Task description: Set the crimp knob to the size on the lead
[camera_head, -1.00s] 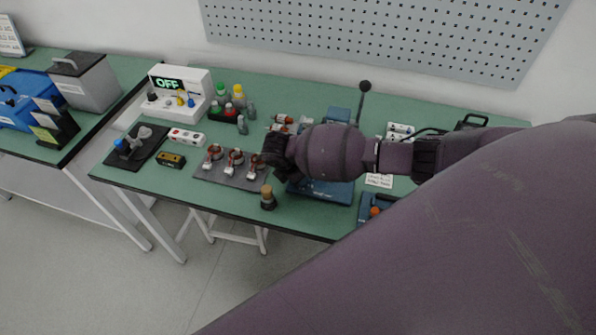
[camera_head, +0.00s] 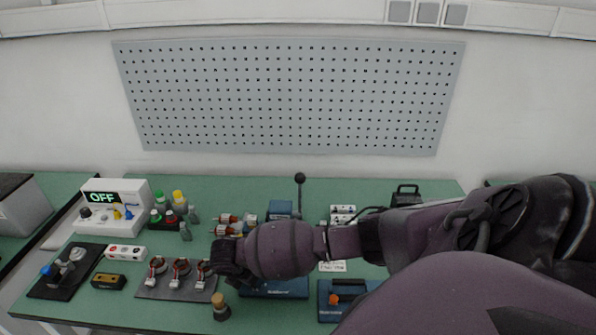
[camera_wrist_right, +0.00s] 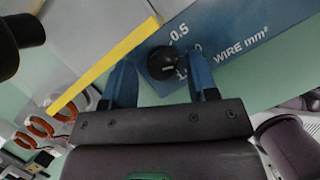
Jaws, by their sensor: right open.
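The black crimp knob (camera_wrist_right: 162,64) sits on a blue panel (camera_wrist_right: 235,28) lettered "0.5" and "WIRE mm²" in the right wrist view. A second number beside the knob is partly covered. My right gripper (camera_wrist_right: 160,78) is open, with one blue finger on each side of the knob; I cannot tell whether they touch it. In the head view my right gripper (camera_head: 230,265) is dark and partly hidden by its own arm, beside the blue press base (camera_head: 275,289). The knob is hidden there. I cannot make out a size on any lead. My left gripper is not in view.
A yellow bar (camera_wrist_right: 105,65) crosses close by the left finger. A mat with several copper-wound stators (camera_head: 178,292) lies left of the gripper, and a wooden-topped item (camera_head: 220,308) stands in front. The black-knobbed lever (camera_head: 300,180) rises behind. A tester (camera_head: 115,205) reads "OFF".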

